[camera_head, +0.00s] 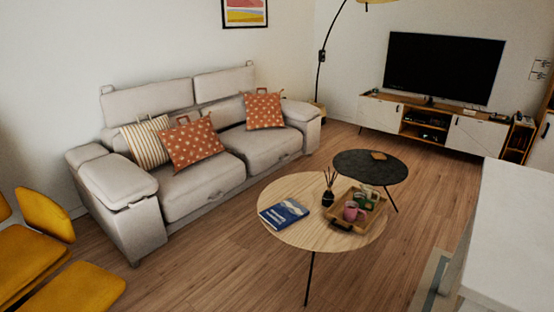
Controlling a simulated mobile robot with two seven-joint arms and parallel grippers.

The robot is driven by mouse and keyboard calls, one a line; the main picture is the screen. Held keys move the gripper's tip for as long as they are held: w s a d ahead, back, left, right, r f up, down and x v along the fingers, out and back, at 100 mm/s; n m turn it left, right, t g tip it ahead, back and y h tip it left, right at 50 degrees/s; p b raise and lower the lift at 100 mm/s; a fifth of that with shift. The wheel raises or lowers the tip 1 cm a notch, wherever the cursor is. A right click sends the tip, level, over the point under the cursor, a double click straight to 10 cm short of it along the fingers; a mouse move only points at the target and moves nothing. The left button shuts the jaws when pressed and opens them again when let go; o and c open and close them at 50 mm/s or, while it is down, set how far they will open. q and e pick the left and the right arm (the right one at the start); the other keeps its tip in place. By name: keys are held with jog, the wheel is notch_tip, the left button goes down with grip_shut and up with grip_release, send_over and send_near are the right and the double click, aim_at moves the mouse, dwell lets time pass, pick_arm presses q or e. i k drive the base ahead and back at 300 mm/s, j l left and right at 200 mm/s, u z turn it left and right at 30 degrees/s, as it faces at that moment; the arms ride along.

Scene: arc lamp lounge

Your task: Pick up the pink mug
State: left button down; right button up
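The pink mug (350,211) sits in a wooden tray (342,227) on the right part of a round light-wood coffee table (290,235). It is small in this view, and its handle side is hard to make out. Other small items, one of them greenish, sit close to it in the tray. Neither of my grippers shows in the head view.
A blue book (283,213) and a dark reed diffuser (328,190) are on the same table. A black round table (370,166) stands just behind. A grey sofa (190,190) is left, yellow chairs (45,215) front left, a white counter (515,230) right. Wood floor (215,275) is open in front.

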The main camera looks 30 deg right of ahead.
aim_at(355, 213)
jog(key=i+l+z, duration=0.1)
jog(key=i+z, duration=0.35)
jog(key=i+j+z, duration=0.1)
jog(key=i+z, duration=0.35)
jog(key=i, duration=0.15)
jog(key=i+l+z, duration=0.1)
jog(key=i+l, duration=0.15)
jog(key=i, duration=0.35)
jog(key=i+l+z, duration=0.15)
jog(key=i, duration=0.4)
